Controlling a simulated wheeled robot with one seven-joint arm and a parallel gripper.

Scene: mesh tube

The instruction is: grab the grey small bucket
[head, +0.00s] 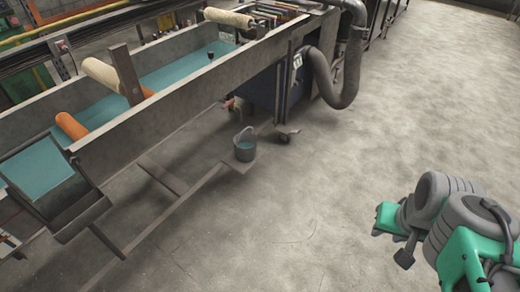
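The small grey bucket (245,146) has a thin handle over its open top and a bluish interior. It stands upright, low beneath the long machine's side, at the end of a low metal beam (207,178). I cannot tell whether it rests on the beam or the floor. My arm shows at the lower right, green and grey, well to the right of the bucket with bare floor between them. The end of my arm (400,232) is folded, and I cannot make out the fingers or whether they hold anything.
The long machine trough (165,125) with teal surface and rollers runs along the left. A dark cabinet with a caster (283,138) and a bent grey hose (335,88) stand right of the bucket. The concrete floor (330,190) is clear in the middle and right.

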